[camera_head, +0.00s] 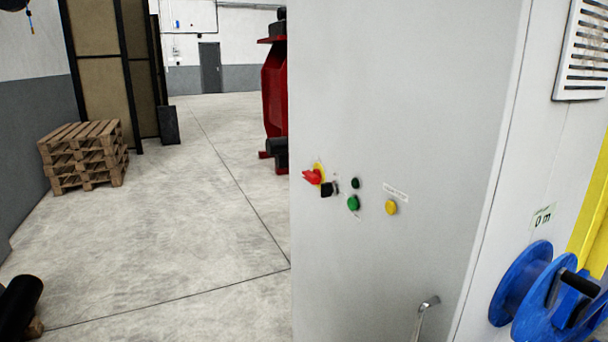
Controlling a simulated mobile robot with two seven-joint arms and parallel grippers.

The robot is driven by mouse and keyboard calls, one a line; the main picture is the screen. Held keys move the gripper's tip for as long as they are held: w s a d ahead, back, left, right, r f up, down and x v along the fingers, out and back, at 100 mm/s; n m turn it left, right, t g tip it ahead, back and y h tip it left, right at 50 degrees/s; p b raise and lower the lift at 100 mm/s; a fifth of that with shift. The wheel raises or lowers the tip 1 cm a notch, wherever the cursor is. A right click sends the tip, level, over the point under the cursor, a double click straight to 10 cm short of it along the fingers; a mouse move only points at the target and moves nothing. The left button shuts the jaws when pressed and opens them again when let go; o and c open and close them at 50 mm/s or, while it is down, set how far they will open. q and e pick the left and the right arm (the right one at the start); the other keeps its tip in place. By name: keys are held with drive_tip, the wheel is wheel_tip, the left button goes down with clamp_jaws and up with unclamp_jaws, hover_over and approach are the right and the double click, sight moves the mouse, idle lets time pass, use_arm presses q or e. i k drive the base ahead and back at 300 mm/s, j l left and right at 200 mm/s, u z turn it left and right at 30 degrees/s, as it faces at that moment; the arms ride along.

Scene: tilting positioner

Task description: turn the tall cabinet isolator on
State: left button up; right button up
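The tall grey cabinet (420,90) fills the middle of the head view, seen at an angle. Its isolator (312,177) has a red handle on a yellow plate, near the cabinet's left edge. The handle looks tilted, but I cannot tell its on or off position. A small black part (327,190) sits just right of and below the handle; I cannot tell what it is. Beside it are a small dark green lamp or button (355,183), a green button (353,203) and a yellow button (391,207) under a label. Neither of my grippers is in view.
A curved metal handle (426,306) stands out low on the cabinet. A blue reel (520,284) is at the right. Stacked pallets (85,155) stand at the left and a red machine (274,95) behind. Open floor (170,230) lies left of the cabinet.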

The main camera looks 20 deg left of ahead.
sight(314, 177)
drive_tip(key=i+j+z, duration=0.1)
drive_tip(key=j, duration=0.25)
drive_tip(key=i+j, duration=0.2)
drive_tip(key=j, duration=0.2)
drive_tip(key=i+j+z, duration=0.15)
drive_tip(key=j, duration=0.2)
drive_tip(key=i+j+z, duration=0.1)
drive_tip(key=j, duration=0.3)
drive_tip(key=i+j, duration=0.15)
drive_tip(key=j, duration=0.25)
drive_tip(key=i+j+z, duration=0.15)
drive_tip(key=j, duration=0.25)
drive_tip(key=i+j+z, duration=0.1)
drive_tip(key=j, duration=0.3)
drive_tip(key=j+z, duration=0.3)
drive_tip(key=j, duration=1.55)
drive_tip(key=i, duration=0.05)
